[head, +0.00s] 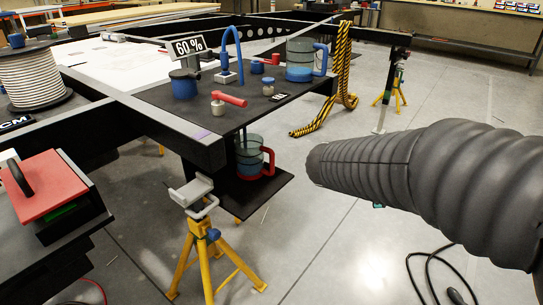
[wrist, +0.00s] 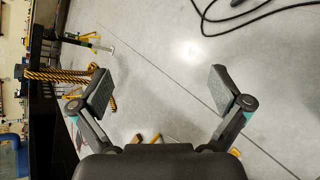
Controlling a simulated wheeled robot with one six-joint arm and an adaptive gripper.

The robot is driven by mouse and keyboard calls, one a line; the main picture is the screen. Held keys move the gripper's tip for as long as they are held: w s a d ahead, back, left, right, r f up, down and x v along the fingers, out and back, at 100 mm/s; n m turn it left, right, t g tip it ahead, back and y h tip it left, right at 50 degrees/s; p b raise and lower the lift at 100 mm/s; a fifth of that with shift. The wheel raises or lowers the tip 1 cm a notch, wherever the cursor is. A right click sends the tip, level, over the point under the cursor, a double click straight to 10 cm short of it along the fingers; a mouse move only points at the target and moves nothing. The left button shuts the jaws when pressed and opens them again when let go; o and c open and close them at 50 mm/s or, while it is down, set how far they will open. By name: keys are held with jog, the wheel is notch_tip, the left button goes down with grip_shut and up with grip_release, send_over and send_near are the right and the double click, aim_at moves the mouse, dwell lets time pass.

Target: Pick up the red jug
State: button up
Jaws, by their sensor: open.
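The red jug (head: 249,160) is a clear vessel with a red handle and red base. In the head view it stands upright on a low black shelf (head: 262,192), below the edge of the black chassis top. My gripper (wrist: 160,95) is open and empty in the wrist view, with its two fingers wide apart over grey floor. In the head view my dark ribbed arm reaches in from the right, and its end is apart from the jug, to its right. The red jug is not clearly visible in the wrist view.
A jug with a blue handle (head: 302,60) stands on the chassis top (head: 205,105) near small fittings and a "60 %" sign (head: 189,47). A yellow-black striped strap (head: 342,65) hangs at the edge. A yellow stand (head: 205,245) is in front of the shelf. A cable (head: 440,270) lies on open floor.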

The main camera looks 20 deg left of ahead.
aim_at(249, 155)
jog(key=w+a+f+n+t+y, duration=0.1)
jog(key=w+a+f+n+t, duration=0.2)
jog(key=a, duration=0.4)
jog(key=w+a+n+t+y, duration=0.1)
jog(key=w+a+n+t, duration=0.1)
jog(key=w+a+n, duration=0.3)
jog(key=w+a+f+n+t+y, duration=0.1)
jog(key=w+a+f+n+t, duration=0.15)
jog(key=a, duration=0.55)
jog(key=a+f+n+y, duration=0.2)
jog(key=a+n, duration=0.1)
jog(key=a, duration=0.3)
jog(key=s+a+f+n+t+y+b, duration=0.1)
jog(key=a+f+n+y, duration=0.1)
jog(key=a, duration=0.4)
jog(key=a+f+n+t+y, duration=0.1)
jog(key=a+f+n+y, duration=0.1)
jog(key=a, duration=0.4)
jog(key=shift+s+a+n+y, duration=0.15)
jog(key=shift+n+y, duration=0.1)
jog(key=shift+n, duration=0.35)
jog(key=shift+s+a+n+y, duration=0.15)
jog(key=shift+n+y, duration=0.1)
jog(key=shift+n, duration=0.3)
jog(key=shift+w+a, duration=0.1)
jog(key=shift+w, duration=0.2)
jog(key=w, duration=0.6)
jog(key=shift+w+a+r, duration=0.15)
jog(key=shift+w+a, duration=0.05)
jog(key=shift+w, duration=0.15)
